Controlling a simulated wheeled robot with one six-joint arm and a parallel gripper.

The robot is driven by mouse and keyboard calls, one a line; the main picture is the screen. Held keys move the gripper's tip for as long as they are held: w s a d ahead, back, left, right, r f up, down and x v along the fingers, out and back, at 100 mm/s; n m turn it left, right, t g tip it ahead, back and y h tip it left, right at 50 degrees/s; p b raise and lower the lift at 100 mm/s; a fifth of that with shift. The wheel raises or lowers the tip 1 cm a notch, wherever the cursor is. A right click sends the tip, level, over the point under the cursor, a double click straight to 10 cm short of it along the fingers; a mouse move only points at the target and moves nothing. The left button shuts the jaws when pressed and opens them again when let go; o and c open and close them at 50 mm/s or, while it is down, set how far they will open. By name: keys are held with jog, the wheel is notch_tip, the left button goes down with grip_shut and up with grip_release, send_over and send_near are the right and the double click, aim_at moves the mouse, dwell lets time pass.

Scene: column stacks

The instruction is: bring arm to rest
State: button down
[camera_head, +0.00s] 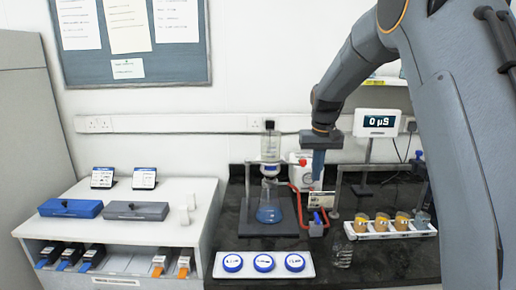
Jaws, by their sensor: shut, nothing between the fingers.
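My arm comes in from the right side of the head view and reaches over the black bench (218,214). My gripper (318,176) hangs down at its end, above the bench and in front of the back wall. Its fingers are together with nothing between them. It is to the right of the glass column setup, and the white device (299,160) with a red knob is partly behind it. The gripper appears apart from everything on the bench, though its exact depth is hard to tell.
A flask with blue liquid (268,213) stands under the clear column (270,147). A white rack (385,234) holds several orange-filled cups. A white tray (236,277) with three blue-rimmed discs lies in front. A display (376,122) reads 0 µS. A white shelf unit (165,233) stands left.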

jog(key=s+f+b, duration=0.1)
jog(key=s+f, duration=0.3)
jog(key=s, duration=0.7)
jog(key=s+f+b, duration=0.1)
jog(key=s+f, duration=0.3)
jog(key=s, duration=0.7)
jog(key=s+f, duration=0.4)
jog(key=s, duration=0.7)
jog(key=shift+b, duration=0.4)
jog(key=shift+d, duration=0.1)
